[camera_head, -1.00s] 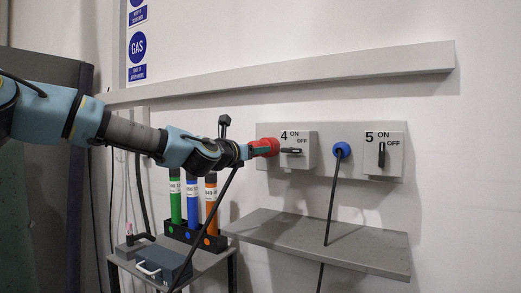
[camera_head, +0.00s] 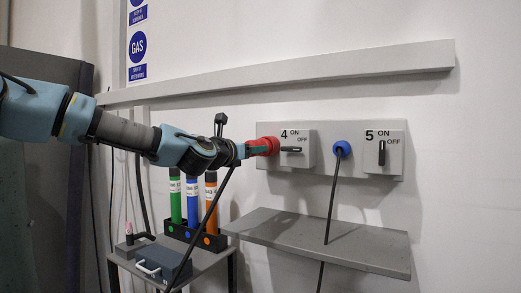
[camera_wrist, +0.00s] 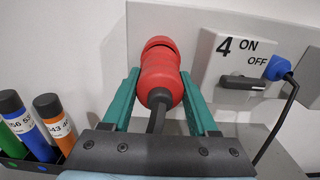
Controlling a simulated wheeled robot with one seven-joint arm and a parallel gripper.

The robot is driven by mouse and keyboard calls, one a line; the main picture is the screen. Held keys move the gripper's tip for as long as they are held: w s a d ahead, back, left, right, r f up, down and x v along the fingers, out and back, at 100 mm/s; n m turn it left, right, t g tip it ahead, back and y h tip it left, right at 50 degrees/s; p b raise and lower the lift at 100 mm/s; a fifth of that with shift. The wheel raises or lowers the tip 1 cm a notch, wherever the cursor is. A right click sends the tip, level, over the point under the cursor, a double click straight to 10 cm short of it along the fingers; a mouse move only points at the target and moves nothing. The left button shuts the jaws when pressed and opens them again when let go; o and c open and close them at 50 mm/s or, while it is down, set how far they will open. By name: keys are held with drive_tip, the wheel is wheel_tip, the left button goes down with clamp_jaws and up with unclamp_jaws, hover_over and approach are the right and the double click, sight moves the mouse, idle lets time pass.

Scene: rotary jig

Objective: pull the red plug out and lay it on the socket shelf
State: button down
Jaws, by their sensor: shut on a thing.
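The red plug (camera_head: 260,147) is at the wall panel, left of switch 4. My gripper (camera_wrist: 160,80) is shut on the plug, with one green finger on each side of its body in the wrist view. The plug's black cable (camera_wrist: 157,113) runs back between the fingers. A groove shows between the plug body and the red part at the wall; I cannot tell how far the plug sits in its socket. The socket shelf (camera_head: 325,245) is a bare grey board below the panel.
Switch 4's handle (camera_head: 291,149) lies horizontal, towards OFF. A blue plug (camera_head: 342,149) with a hanging black cable (camera_head: 332,205) is to the right, its cable passing the shelf. Green, blue and orange tubes (camera_head: 192,200) stand in a black rack at lower left.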

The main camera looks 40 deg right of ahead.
drive_tip(key=shift+b+v, duration=0.6)
drive_tip(key=shift+v, duration=2.3)
drive_tip(key=shift+r, duration=0.1)
